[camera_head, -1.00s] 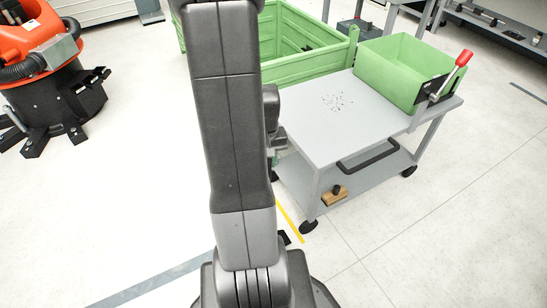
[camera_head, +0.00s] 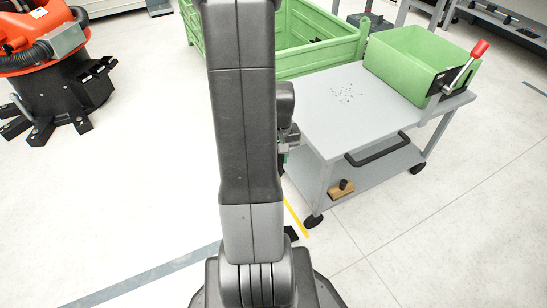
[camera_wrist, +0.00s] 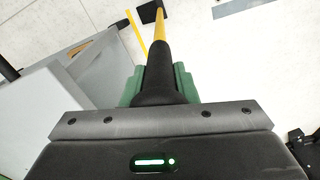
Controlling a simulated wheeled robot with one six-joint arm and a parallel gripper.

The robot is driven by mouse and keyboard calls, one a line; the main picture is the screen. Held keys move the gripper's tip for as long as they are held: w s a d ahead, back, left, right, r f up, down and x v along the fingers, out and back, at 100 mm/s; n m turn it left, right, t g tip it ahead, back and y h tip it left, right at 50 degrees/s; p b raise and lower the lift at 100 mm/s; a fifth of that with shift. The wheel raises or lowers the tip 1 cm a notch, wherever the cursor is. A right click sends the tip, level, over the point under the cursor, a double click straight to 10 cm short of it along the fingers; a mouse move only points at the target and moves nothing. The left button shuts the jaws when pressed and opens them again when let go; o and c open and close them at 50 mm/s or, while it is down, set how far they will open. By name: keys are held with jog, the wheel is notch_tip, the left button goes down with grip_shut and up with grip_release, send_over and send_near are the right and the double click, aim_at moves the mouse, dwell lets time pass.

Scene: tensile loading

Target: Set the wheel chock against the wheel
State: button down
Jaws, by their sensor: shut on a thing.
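My gripper (camera_wrist: 158,88) is shut on a handle (camera_wrist: 160,35), black near the gripper and yellow beyond it, in the wrist view. Green parts flank the handle at the grip. A black piece (camera_wrist: 150,11) shows by the handle's far end; I cannot tell whether it is joined to it as the wheel chock. A small black piece also shows low by the floor (camera_head: 291,233) in the head view, left of the cart's near wheel (camera_head: 313,221), with a gap between them. In the head view my arm hides most of the gripper.
A yellow line (camera_head: 296,215) marks the floor. A large green crate (camera_head: 310,45) stands behind. The floor in front is open.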

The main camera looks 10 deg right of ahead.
jog(key=shift+w+d+f+b, duration=0.2)
jog(key=shift+w+d+f, duration=0.1)
jog(key=shift+d, duration=0.35)
jog(key=shift+w+d+f+b, duration=0.15)
jog(key=shift+d+f, duration=0.1)
jog(key=shift+d, duration=0.4)
jog(key=shift+w+d+f+b, duration=0.2)
jog(key=shift+w+d+f, duration=0.1)
jog(key=shift+d, duration=0.35)
jog(key=c, duration=1.1)
grip_release()
jog(key=shift+o, duration=0.2)
jog(key=shift+s+f, duration=0.1)
jog(key=shift+s, duration=0.05)
